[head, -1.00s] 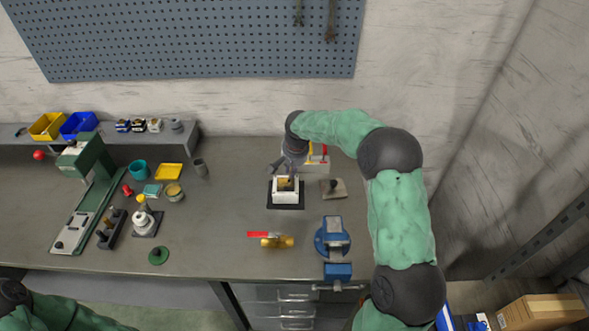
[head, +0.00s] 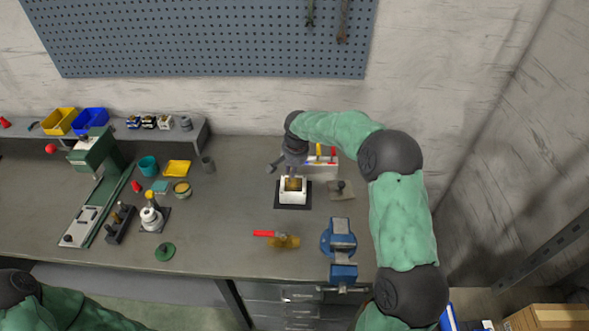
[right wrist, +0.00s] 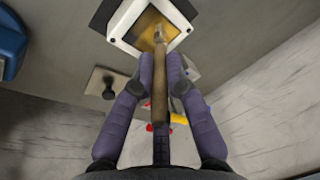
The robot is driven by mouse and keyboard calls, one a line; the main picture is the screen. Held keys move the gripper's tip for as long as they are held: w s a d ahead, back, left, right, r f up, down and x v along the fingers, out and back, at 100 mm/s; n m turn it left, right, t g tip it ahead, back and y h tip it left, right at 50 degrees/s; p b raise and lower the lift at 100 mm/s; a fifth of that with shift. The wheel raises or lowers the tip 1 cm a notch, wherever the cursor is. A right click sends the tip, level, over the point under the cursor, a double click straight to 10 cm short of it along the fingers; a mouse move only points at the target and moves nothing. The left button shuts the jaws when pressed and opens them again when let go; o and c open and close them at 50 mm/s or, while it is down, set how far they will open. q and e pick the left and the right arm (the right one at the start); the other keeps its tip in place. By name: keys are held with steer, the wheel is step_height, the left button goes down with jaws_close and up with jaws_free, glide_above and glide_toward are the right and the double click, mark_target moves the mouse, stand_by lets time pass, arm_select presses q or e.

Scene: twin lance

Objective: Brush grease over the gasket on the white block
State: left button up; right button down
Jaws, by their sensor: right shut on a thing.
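The white block (head: 294,196) sits on a black mat (head: 279,205) near the bench's middle right. In the right wrist view the white block (right wrist: 122,37) shows a square opening with a yellow-brown area inside. My right gripper (head: 293,172) is above the block and points down. In the right wrist view my right gripper (right wrist: 160,68) is shut on a wooden-handled brush (right wrist: 160,90). The brush's far end is over or in the yellow-brown area; I cannot tell contact. I cannot make out the gasket apart from it. My left gripper is out of view.
A blue vise (head: 342,240) and a brass valve with a red handle (head: 284,242) stand in front. A flat plate with a dark knob (head: 341,189) lies right of the block. A white box of tools (head: 322,172) is behind.

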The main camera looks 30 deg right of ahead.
steer(key=shift+w+a, duration=0.1)
steer(key=shift+a, duration=0.05)
steer(key=shift+w+a, duration=0.25)
steer(key=shift+a, duration=0.2)
steer(key=shift+d, duration=0.1)
steer(key=shift+s+d, duration=0.4)
steer(key=shift+d, duration=0.15)
steer(key=shift+s+d, duration=0.35)
steer(key=shift+d, duration=0.2)
steer(key=shift+s+d, duration=0.35)
steer(key=shift+d, duration=0.2)
steer(key=shift+d, duration=0.1)
